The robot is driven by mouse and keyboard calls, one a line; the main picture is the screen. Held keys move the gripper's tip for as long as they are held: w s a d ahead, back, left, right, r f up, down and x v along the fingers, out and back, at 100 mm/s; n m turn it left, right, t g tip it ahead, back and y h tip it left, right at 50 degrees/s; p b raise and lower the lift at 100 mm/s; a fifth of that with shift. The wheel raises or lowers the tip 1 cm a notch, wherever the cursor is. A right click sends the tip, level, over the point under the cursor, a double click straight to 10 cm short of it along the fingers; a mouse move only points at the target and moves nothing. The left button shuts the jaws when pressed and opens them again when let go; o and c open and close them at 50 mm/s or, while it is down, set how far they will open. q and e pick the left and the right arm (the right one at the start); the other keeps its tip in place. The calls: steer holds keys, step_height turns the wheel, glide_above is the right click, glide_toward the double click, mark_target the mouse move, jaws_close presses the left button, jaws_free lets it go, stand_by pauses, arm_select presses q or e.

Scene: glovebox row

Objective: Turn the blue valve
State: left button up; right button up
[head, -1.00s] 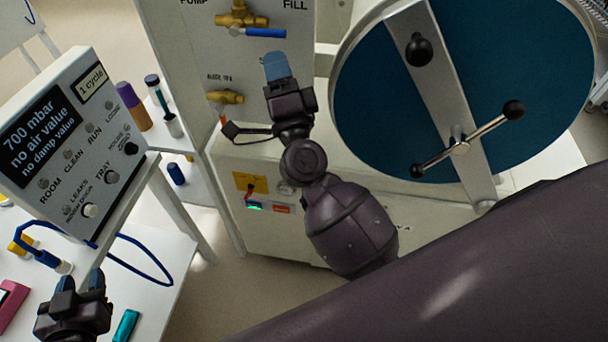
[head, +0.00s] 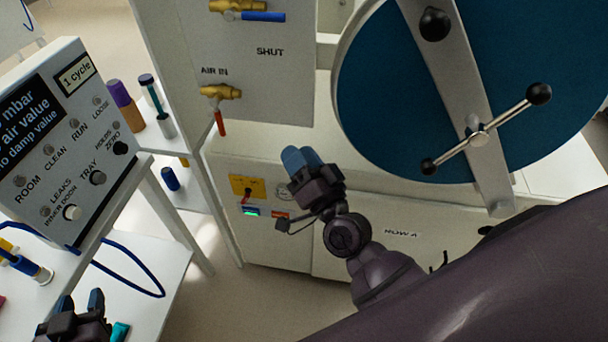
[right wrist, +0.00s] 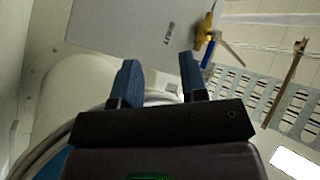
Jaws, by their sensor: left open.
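The blue valve has a brass body and a blue lever handle (head: 262,16), at the top of the grey panel in the head view. The lever lies nearly level and points right, above the word SHUT. In the right wrist view the blue lever (right wrist: 208,58) shows beyond the fingers, to their right. My right gripper (head: 303,158) is open and empty, well below the valve and apart from it. Its two blue fingertips (right wrist: 159,77) stand apart in the wrist view. My left gripper (head: 82,302) is open at the lower left, far from the valve.
A second brass valve with a red lever (head: 219,122) hangs below, under AIR IN. A large round blue door (head: 390,110) with a bar handle (head: 480,135) stands on the right. A control box (head: 75,140) and bottles are at left. Open space lies before the panel.

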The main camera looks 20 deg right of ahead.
steer(key=shift+s+d+f+n+g+b, duration=0.15)
steer(key=shift+f+n, duration=0.1)
steer(key=shift+f, duration=0.35)
steer(key=shift+s+f+n+g+b, duration=0.1)
steer(key=shift+s+f+n+g, duration=0.15)
steer(key=shift+f, duration=0.4)
steer(key=shift+s+d+f+n+g+b, duration=0.1)
steer(key=shift+f+n, duration=0.2)
steer(key=shift+f, duration=0.3)
